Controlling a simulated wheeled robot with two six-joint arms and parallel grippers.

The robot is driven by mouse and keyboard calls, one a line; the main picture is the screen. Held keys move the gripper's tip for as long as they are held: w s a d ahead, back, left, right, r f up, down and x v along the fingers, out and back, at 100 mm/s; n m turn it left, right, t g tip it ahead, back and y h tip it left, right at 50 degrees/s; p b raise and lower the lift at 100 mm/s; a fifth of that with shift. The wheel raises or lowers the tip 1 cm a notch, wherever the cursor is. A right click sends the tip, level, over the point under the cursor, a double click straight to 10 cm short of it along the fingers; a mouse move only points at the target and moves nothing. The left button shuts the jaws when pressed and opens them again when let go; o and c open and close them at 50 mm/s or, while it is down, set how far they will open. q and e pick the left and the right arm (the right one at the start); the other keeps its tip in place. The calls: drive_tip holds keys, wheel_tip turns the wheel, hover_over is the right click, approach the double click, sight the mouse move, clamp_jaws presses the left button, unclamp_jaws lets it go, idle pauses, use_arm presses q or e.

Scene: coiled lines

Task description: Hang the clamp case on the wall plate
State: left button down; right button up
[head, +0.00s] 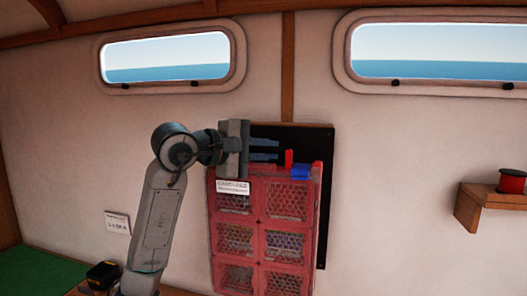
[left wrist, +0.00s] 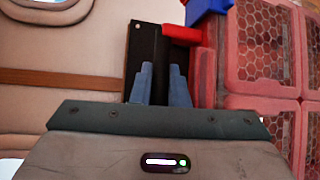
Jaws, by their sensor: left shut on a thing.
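The clamp case (head: 237,204) is a red case with several mesh-fronted compartments and a white label at its upper left. It hangs upright in front of the black wall plate (head: 322,146), covering much of it. In the left wrist view the case (left wrist: 258,52) fills the right side, and a dark strip of the plate (left wrist: 148,45) shows past the fingers. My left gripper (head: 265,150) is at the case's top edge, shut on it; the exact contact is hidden. My right gripper is not in view. Whether the case touches the plate's holders cannot be told.
A red upright piece (head: 289,157) and a blue piece (head: 300,171) show at the case's top right. A wooden shelf (head: 490,204) with a red spool (head: 512,181) is on the right. The wall between case and shelf is clear.

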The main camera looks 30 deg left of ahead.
use_arm(q)
drive_tip(key=w+a+p, duration=0.2)
drive_tip(key=w, duration=0.6)
drive_tip(key=shift+w+r, duration=0.15)
drive_tip(key=shift+w, duration=0.25)
idle(0.8)
drive_tip(key=shift+w+a, duration=0.1)
drive_tip(key=shift+a, duration=0.05)
idle(1.0)
drive_tip(key=shift+w+a+r+p, duration=0.1)
drive_tip(key=shift+w+a+p, duration=0.1)
drive_tip(key=shift+w+p, duration=0.5)
idle(1.3)
drive_tip(key=shift+w+f+b, duration=0.15)
drive_tip(key=shift+f+b, duration=0.9)
drive_tip(key=shift+f, duration=0.3)
idle(0.9)
drive_tip(key=c, duration=1.4)
unclamp_jaws()
drive_tip(key=shift+o, duration=0.4)
drive_tip(key=shift+d, duration=0.1)
